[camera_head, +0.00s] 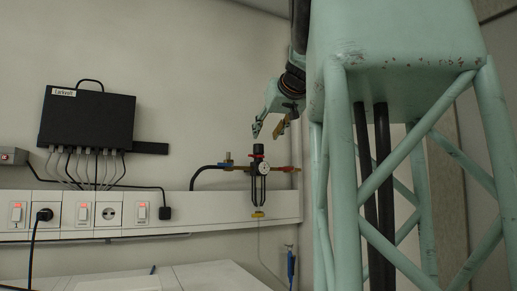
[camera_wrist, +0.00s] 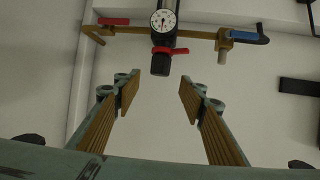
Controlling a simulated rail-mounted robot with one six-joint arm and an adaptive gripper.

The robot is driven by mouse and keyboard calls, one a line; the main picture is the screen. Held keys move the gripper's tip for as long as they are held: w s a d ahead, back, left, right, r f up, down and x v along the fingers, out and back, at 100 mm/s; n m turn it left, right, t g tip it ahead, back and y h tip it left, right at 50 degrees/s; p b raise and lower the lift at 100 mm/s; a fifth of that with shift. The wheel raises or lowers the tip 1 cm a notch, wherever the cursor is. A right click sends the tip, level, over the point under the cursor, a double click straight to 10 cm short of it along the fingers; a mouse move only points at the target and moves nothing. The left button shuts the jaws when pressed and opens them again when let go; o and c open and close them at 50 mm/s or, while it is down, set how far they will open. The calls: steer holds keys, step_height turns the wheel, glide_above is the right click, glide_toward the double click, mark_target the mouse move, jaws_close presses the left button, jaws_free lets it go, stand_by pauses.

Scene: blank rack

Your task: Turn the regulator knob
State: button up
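The regulator knob (camera_head: 258,149) is a black cap on top of the regulator, which is mounted on the wall rail with a round white gauge (camera_head: 264,169) and a red ring. In the wrist view the black knob (camera_wrist: 160,65) shows below the red ring (camera_wrist: 170,50) and the gauge (camera_wrist: 163,20). My gripper (camera_head: 267,133) is above and slightly right of the knob in the head view. In the wrist view my gripper (camera_wrist: 157,93) has its ribbed fingers spread, with nothing between them. The knob lies beyond the fingertips, apart from them.
A brass pipe with a blue-handled valve (camera_wrist: 245,36) and a red-handled valve (camera_wrist: 113,21) runs either side of the regulator. A black box (camera_head: 87,117) with cables hangs at the left. Sockets and switches line the white rail (camera_head: 190,206).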

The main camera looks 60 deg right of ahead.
mark_target(259, 147)
steer(key=shift+x, duration=5.45)
steer(key=shift+c, duration=0.2)
steer(key=shift+s, duration=0.1)
steer(key=c, duration=0.8)
